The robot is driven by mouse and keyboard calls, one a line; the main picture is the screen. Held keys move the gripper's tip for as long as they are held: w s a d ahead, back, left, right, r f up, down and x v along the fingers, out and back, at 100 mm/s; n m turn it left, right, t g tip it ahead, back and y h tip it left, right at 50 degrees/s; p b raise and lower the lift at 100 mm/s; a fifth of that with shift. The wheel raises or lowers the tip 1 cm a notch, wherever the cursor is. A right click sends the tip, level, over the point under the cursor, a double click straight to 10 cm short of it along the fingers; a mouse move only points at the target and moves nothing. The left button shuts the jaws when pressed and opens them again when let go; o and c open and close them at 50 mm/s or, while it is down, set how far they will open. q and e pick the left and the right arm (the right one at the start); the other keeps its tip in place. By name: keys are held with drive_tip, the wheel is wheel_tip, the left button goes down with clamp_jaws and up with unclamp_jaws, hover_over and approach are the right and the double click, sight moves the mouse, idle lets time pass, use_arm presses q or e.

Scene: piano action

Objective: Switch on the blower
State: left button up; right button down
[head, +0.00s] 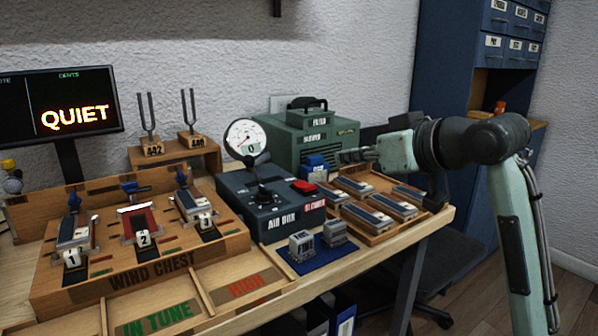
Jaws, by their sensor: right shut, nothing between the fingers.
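The blower (318,133) is a green box with a louvred front and a dark handle on top, at the back of the bench against the wall. My right gripper (345,156) is shut and empty, in front of the blower's lower right part as seen here. A red switch (302,187) sits on the dark air box (270,212), below and left of the fingertips. No switch on the blower itself can be made out. My left gripper is out of view.
A wooden tray (372,236) of metal reed pieces lies below my right gripper. The wind chest (160,262) fills the left. The screen (74,104) reads QUIET. A blue cabinet (455,60) stands at the right.

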hover_over(315, 197)
drive_tip(key=f, duration=0.3)
drive_tip(key=shift+w+a+f+p, duration=0.25)
drive_tip(key=shift+w+a+p, duration=0.05)
drive_tip(key=shift+w+p, duration=0.05)
drive_tip(key=f, duration=0.2)
drive_tip(key=shift+s+d+f, duration=0.25)
drive_tip(key=shift+f, duration=0.55)
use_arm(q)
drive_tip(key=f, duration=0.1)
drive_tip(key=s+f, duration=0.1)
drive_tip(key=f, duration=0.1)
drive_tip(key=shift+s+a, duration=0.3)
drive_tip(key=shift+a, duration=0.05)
use_arm(e)
drive_tip(key=shift+f, duration=0.1)
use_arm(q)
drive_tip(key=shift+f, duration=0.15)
use_arm(e)
drive_tip(key=shift+s, duration=0.1)
